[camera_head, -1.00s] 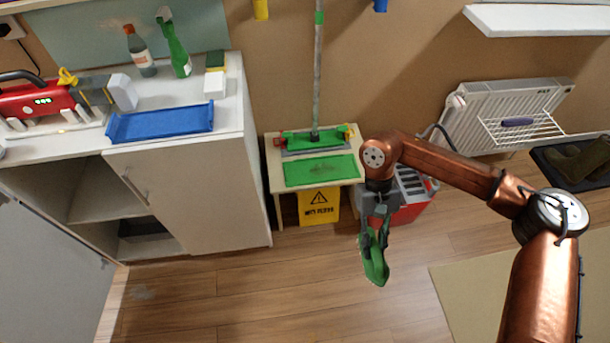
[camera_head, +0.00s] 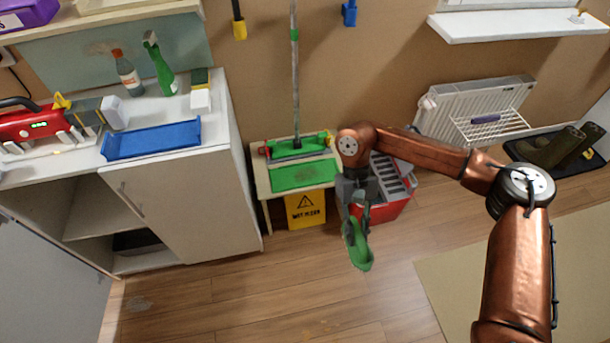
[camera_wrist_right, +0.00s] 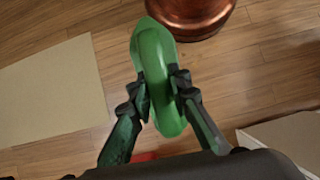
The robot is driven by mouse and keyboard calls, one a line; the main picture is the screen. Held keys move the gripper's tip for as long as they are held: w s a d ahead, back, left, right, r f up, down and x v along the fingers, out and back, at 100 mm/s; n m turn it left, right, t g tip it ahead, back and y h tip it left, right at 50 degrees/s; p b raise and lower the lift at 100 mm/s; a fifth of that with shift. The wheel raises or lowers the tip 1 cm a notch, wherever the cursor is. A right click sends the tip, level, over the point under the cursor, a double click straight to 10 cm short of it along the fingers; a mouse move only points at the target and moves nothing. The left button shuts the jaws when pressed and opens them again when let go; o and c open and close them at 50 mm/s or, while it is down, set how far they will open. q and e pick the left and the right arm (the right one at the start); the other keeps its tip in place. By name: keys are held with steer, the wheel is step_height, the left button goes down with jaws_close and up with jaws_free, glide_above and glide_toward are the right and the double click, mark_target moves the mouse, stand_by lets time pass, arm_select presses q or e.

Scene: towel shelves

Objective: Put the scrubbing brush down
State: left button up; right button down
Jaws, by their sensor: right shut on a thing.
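The green scrubbing brush (camera_head: 357,246) hangs below my right gripper (camera_head: 356,222) in the head view, above the wooden floor. In the right wrist view the green brush (camera_wrist_right: 160,75) sits between the two dark fingers of the right gripper (camera_wrist_right: 163,92), which are shut on it around its middle. The brush is held in the air and touches no surface that I can see. Its bristles are not visible. My left gripper is not in view.
A small table (camera_head: 262,178) with a green mat (camera_head: 304,175) and a mop stands left of my right arm, a yellow sign under it. A red crate (camera_head: 383,211) is behind the gripper. A blue tray (camera_head: 152,140) lies on the cabinet at left. The floor in front is clear.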

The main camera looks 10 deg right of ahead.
steer(key=shift+r, duration=0.15)
stand_by(0.3)
steer(key=s+r+p, duration=0.1)
steer(key=r+p, duration=0.1)
steer(key=p, duration=0.1)
steer(key=s+r+p, duration=0.2)
steer(key=r+p, duration=0.1)
steer(key=s+r+p, duration=0.1)
steer(key=r+p, duration=0.2)
steer(key=shift+s+r, duration=0.2)
steer(key=shift+s, duration=0.05)
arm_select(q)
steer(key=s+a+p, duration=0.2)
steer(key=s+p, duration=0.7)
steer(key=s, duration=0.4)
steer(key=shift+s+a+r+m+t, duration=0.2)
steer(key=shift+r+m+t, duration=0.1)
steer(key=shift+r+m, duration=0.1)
arm_select(e)
steer(key=s+r, duration=0.4)
steer(key=r, duration=0.2)
steer(key=shift+s, duration=0.25)
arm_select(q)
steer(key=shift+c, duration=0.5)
